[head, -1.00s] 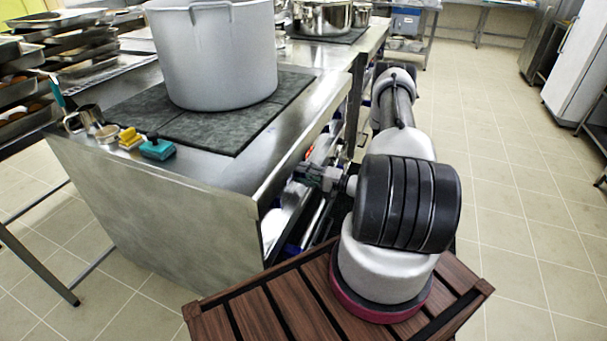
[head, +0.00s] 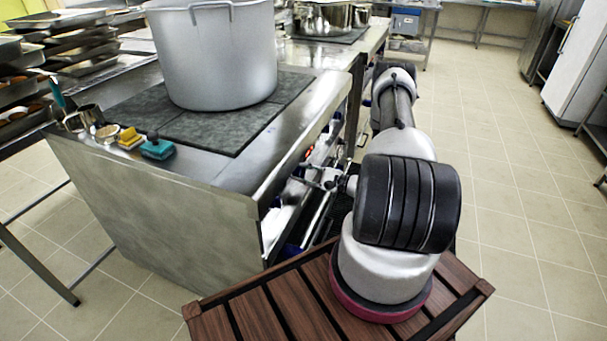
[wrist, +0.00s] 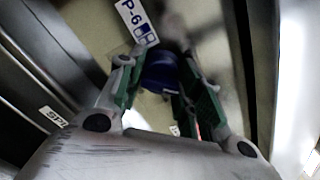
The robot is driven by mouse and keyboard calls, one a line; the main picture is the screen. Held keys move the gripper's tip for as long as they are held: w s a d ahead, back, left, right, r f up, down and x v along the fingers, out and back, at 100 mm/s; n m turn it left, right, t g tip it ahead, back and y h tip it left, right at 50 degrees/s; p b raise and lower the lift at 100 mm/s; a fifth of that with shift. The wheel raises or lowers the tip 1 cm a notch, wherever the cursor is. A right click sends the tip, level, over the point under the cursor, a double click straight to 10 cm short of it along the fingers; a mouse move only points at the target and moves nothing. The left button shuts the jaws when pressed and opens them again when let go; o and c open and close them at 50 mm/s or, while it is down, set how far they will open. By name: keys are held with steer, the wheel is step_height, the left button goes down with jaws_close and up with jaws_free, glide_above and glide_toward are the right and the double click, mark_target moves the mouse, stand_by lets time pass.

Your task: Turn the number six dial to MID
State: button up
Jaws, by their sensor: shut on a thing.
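The dial under the P-6 label (wrist: 137,20) is a dark blue round knob (wrist: 160,75) in the upper middle of the wrist view. My gripper (wrist: 158,66) is shut on this dial, with a green-padded finger on each side of it. The dial's pointer and the MID mark cannot be made out. In the head view my gripper (head: 322,180) is at the open side of the steel counter, and the dial is hidden there.
Dark rails or panel edges flank the gripper in the wrist view. A large stockpot (head: 215,60) stands on the dark cooktop (head: 225,127) above. A teal brush (head: 157,149) and a yellow block (head: 130,138) lie on the counter. Tiled floor on the right is clear.

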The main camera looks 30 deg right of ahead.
steer(key=m, duration=0.5)
steer(key=shift+m, duration=0.3)
steer(key=m, duration=1.2)
steer(key=shift+m, duration=0.3)
steer(key=m, duration=0.5)
steer(key=shift+f+m, duration=0.1)
steer(key=shift+m, duration=0.2)
steer(key=o, duration=1)
steer(key=v, duration=1.2)
